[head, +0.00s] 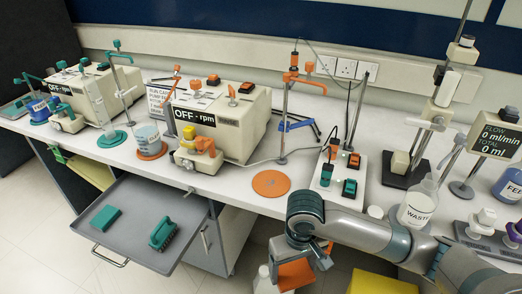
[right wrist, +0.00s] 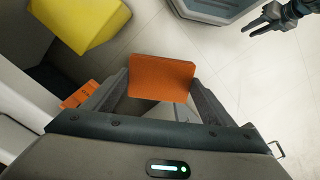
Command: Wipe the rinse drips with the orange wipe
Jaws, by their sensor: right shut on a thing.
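The orange wipe (head: 297,275) is a flat orange block. My right gripper (head: 302,258) is shut on it, in front of the bench's front edge and below the bench top. In the right wrist view the wipe (right wrist: 162,78) sits between the two fingers of the gripper (right wrist: 160,95), with the floor behind it. I cannot make out rinse drips on the white bench top (head: 225,185). My left gripper does not show in the head view; a dark gripper at the top right of the right wrist view (right wrist: 270,20) looks like it, too small to read.
An open grey tray drawer (head: 135,195) holds a teal block (head: 105,219) and a teal brush (head: 163,235). An orange disc (head: 271,183) lies on the bench between pumps and a switch box (head: 340,180). Stands and a waste bottle (head: 418,205) crowd the right. A yellow object (head: 380,285) is below.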

